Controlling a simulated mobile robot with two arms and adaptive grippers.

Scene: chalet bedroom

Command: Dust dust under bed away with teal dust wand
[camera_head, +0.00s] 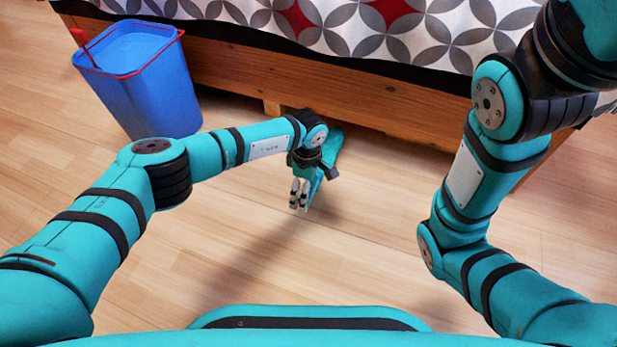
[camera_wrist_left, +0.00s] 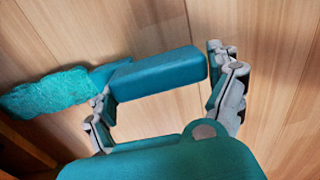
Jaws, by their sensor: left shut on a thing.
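The teal dust wand (camera_wrist_left: 157,74) shows in the left wrist view with a block-like handle and a fluffy head (camera_wrist_left: 48,92) pointing left, toward the dark wooden edge. My left gripper (camera_head: 300,194) is shut on the handle, just above the floor in front of the bed. In the head view the wand (camera_head: 334,145) is partly hidden behind the gripper, its teal end toward the bed's lower edge. The bed (camera_head: 370,97) has a wooden side rail and a patterned cover. No dust is visible; the space under the bed is mostly hidden. My right gripper is out of view.
A blue bin (camera_head: 150,90) with a red rim stands on the floor at the upper left, beside the bed, with a red stick-like thing at its rim. The wooden floor (camera_head: 350,255) in front of the bed is clear between my arms.

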